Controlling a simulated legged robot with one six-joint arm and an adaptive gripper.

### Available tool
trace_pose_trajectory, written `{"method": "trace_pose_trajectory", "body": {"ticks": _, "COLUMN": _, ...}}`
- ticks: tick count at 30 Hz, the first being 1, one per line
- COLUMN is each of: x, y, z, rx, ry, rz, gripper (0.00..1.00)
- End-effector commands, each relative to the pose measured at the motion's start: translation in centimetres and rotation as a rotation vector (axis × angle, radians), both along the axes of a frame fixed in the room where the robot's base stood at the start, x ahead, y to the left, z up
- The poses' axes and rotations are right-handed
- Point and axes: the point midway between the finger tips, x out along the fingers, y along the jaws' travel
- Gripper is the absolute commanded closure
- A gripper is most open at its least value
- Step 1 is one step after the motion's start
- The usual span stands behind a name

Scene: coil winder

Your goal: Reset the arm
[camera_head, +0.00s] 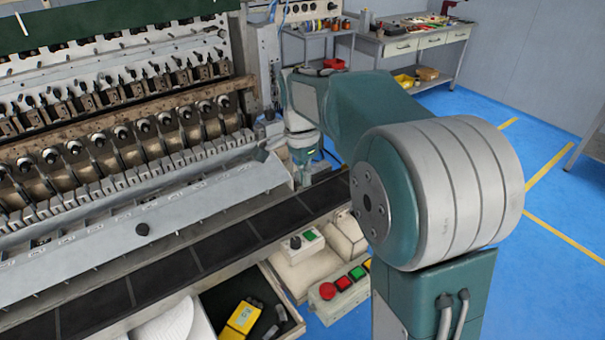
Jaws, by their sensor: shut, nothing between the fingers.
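My arm reaches from the right foreground over toward the right end of the coil winder (120,190). My gripper (306,174) points down beside the machine's right end, above the far end of the dark belt-like strip. It is small in the picture and partly blends with the machine behind it. It is shut, and I see nothing held in it. I cannot tell whether it touches the machine.
An open drawer (212,304) with a yellow device (243,317) lies at the lower middle. A control box with red and green buttons (343,283) is beside my arm. A workbench (402,46) stands at the back. The blue floor (545,165) at right is clear.

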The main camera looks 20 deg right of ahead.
Motion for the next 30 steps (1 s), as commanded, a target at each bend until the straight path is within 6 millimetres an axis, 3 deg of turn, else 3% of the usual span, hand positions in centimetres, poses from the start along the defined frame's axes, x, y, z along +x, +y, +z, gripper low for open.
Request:
{"method": "trace_pose_trajectory", "body": {"ticks": 7, "x": -0.1, "y": 0.6, "z": 0.9, "rx": -0.003, "ry": -0.005, "rz": 0.01, "gripper": 1.0}}
{"method": "trace_pose_trajectory", "body": {"ticks": 11, "x": -1.8, "y": 0.4, "z": 2.0, "rx": 0.008, "ry": -0.045, "rz": 0.093, "gripper": 1.0}}
{"method": "trace_pose_trajectory", "body": {"ticks": 21, "x": -10.3, "y": 0.5, "z": 4.8, "rx": 0.001, "ry": -0.234, "rz": 0.537, "gripper": 1.0}}
{"method": "trace_pose_trajectory", "body": {"ticks": 30, "x": -17.8, "y": 0.9, "z": 4.1, "rx": -0.087, "ry": -0.388, "rz": 0.931, "gripper": 1.0}}
